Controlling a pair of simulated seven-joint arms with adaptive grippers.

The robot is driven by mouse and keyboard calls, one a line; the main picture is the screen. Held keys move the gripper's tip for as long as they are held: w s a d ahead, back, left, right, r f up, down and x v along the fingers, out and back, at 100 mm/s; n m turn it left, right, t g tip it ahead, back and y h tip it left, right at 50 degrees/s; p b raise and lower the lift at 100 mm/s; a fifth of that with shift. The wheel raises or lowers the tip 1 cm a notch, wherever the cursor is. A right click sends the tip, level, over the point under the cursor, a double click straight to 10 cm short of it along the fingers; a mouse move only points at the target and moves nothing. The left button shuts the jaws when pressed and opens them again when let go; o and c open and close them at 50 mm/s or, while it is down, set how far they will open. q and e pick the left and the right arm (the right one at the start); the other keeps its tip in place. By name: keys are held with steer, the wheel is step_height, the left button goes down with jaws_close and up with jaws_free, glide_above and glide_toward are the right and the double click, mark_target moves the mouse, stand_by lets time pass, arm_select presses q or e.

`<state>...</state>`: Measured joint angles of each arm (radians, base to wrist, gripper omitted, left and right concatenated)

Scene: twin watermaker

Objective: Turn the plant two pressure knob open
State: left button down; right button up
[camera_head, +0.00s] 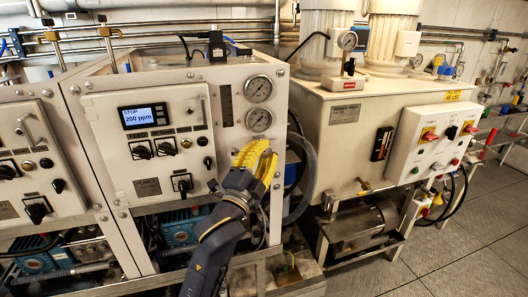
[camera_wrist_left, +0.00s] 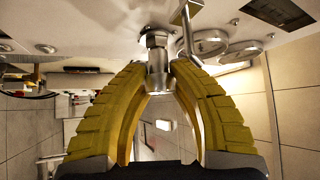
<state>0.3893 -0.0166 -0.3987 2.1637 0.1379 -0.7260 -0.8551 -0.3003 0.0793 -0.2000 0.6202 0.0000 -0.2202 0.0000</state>
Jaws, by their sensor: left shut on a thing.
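My left gripper (camera_head: 257,155), with yellow ribbed fingers, is at the right part of the plant panel (camera_head: 232,135), just below two round pressure gauges (camera_head: 258,88) (camera_head: 259,118). In the left wrist view the fingertips (camera_wrist_left: 159,74) close from both sides on a metal pressure knob (camera_wrist_left: 156,43) that sticks out of the panel. The gauges show beside it there (camera_wrist_left: 205,44). The knob is hidden behind the fingers in the head view. Its turn angle cannot be told. My right gripper is not in view.
A control box with a "200 ppm" display (camera_head: 145,116) and several black switches is left of the gripper. A clear hose (camera_head: 303,180) and a cream tank (camera_head: 335,125) stand close on the right. A switch box (camera_head: 432,138) is farther right. Floor (camera_head: 465,245) is free at lower right.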

arm_select(q)
steer(key=shift+n+t, duration=0.6)
steer(key=shift+n, duration=0.3)
steer(key=shift+y, duration=0.4)
steer(key=c, duration=1)
jaws_free()
steer(key=shift+c, duration=0.2)
steer(key=v, duration=1.2)
steer(key=shift+f, duration=0.25)
steer(key=shift+w, duration=0.1)
